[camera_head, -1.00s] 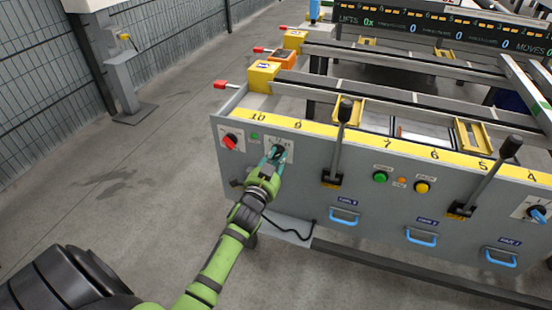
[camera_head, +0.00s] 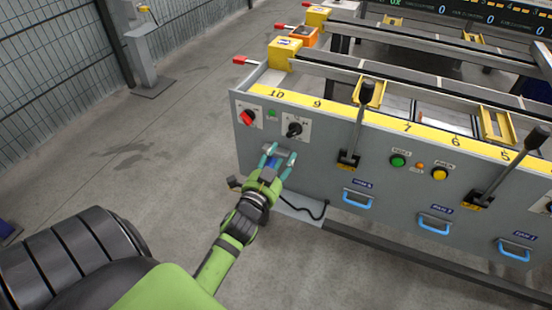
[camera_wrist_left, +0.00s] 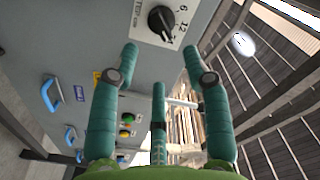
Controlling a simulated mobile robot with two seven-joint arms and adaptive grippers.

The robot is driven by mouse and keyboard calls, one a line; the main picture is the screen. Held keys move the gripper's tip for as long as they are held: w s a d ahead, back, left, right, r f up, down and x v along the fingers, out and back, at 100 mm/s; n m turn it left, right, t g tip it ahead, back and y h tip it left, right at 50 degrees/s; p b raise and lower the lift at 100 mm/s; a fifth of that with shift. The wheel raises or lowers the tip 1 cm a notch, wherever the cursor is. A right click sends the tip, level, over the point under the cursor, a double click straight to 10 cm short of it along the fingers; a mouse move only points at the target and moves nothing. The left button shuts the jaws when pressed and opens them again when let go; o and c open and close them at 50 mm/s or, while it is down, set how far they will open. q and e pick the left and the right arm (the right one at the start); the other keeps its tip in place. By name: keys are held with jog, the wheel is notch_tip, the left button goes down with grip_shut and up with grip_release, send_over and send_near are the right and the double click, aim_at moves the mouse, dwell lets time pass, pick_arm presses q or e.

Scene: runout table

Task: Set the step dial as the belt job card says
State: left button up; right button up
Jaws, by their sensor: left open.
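The step dial (camera_head: 293,130) is a black knob on a white plate near the left end of the grey front panel. It also shows in the left wrist view (camera_wrist_left: 161,22), at the top, with the figures 6 and 12 beside it. I cannot tell its exact setting. My left gripper (camera_head: 280,154) is open and empty, just below the dial in the head view and apart from it. Its teal fingers (camera_wrist_left: 161,50) are spread in the left wrist view, with the dial beyond their tips. I cannot make out a belt job card. My right gripper is not in view.
A red switch (camera_head: 248,118) sits left of the dial, with a small green light (camera_head: 272,113) between them. A black-handled lever (camera_head: 358,130), a green button (camera_head: 398,161) and a yellow button (camera_head: 439,174) are further right. Blue drawer handles (camera_head: 357,200) stick out below.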

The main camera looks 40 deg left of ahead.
pick_arm(q)
jog(key=shift+v, duration=1.45)
